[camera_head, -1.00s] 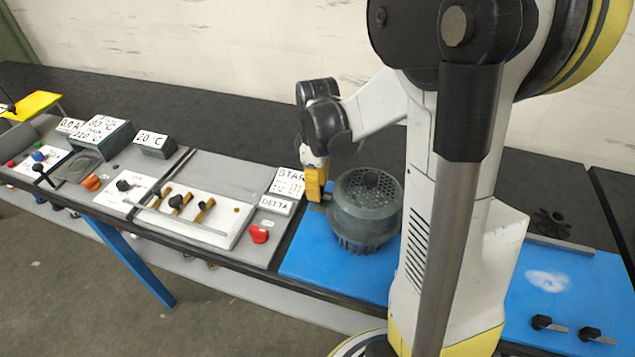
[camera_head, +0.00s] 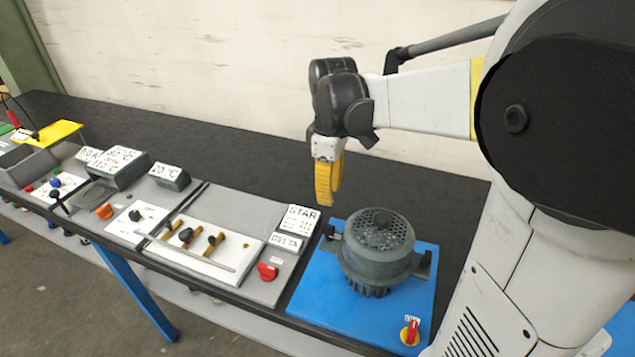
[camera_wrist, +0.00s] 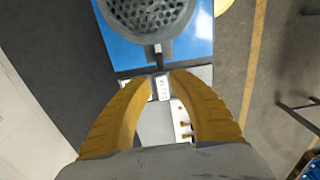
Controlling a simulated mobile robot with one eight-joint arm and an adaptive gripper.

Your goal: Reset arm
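My gripper (camera_head: 328,182) hangs in the air above the bench, behind and left of the grey motor, with its yellow fingers pointing down. In the wrist view, my gripper (camera_wrist: 160,76) has its two curved fingers apart, with a small gap at the tips and nothing held between them. The grey motor (camera_head: 376,246) with a perforated round cover stands upright on a blue plate (camera_head: 315,300). Part of its cover (camera_wrist: 150,15) shows at the top of the wrist view, apart from the fingers.
STAR and DELTA signs (camera_head: 287,243) stand left of the motor. A red-yellow switch (camera_head: 410,333) sits on the blue plate. The black bench top behind (camera_head: 250,160) is clear.

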